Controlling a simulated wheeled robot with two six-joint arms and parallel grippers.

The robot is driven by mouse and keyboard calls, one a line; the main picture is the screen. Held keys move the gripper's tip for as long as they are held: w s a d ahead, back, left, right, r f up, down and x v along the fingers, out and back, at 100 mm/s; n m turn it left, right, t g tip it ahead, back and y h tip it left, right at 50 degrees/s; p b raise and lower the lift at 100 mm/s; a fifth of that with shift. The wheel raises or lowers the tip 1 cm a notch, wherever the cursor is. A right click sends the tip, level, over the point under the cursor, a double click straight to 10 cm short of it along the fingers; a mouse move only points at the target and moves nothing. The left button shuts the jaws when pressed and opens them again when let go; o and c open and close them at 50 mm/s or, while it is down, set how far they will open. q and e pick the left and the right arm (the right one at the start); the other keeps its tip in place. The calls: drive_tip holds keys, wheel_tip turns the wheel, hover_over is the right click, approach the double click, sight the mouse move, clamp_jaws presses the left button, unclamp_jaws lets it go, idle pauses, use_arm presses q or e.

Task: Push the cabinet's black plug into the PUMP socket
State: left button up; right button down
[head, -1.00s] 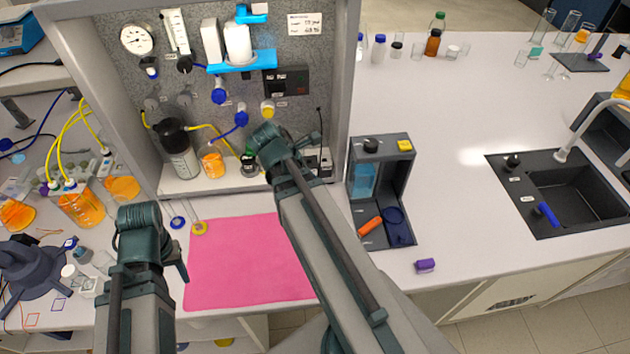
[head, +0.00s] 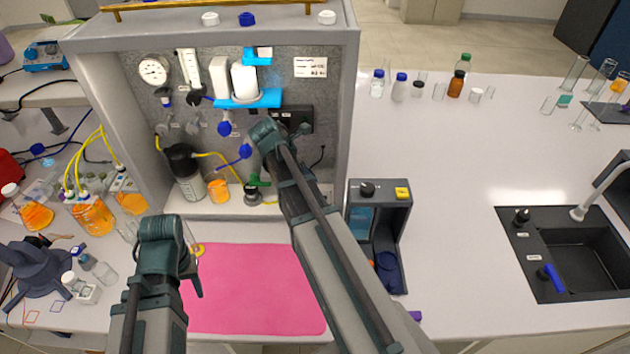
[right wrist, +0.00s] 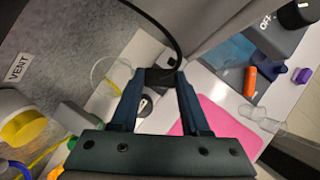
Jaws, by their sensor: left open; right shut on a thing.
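In the right wrist view my right gripper (right wrist: 160,88) is shut on the black plug (right wrist: 160,76), with its black cable (right wrist: 172,28) curving up and away. In the head view my right arm covers most of that gripper, close to the lower edge of the black socket panel (head: 306,114) on the cabinet's back wall. I cannot read which socket is PUMP, and the plug's distance from the panel is unclear. The cable (head: 322,155) hangs at the cabinet's right inside.
The grey cabinet (head: 345,100) has side walls around the panel. A dark box (head: 395,215) stands right of the cabinet. The pink mat (head: 250,285) is clear.

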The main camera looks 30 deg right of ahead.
drive_tip(key=shift+a, duration=0.1)
drive_tip(key=shift+f, duration=0.2)
wheel_tip(320, 180, down, 8)
drive_tip(key=b, duration=0.8)
idle(0.6)
drive_tip(key=shift+c, duration=1.5)
unclamp_jaws()
drive_tip(key=shift+r, duration=0.1)
drive_tip(key=p+v, duration=1.1)
drive_tip(key=v, duration=0.2)
drive_tip(key=shift+a+r, duration=0.15)
drive_tip(key=shift+r, duration=0.05)
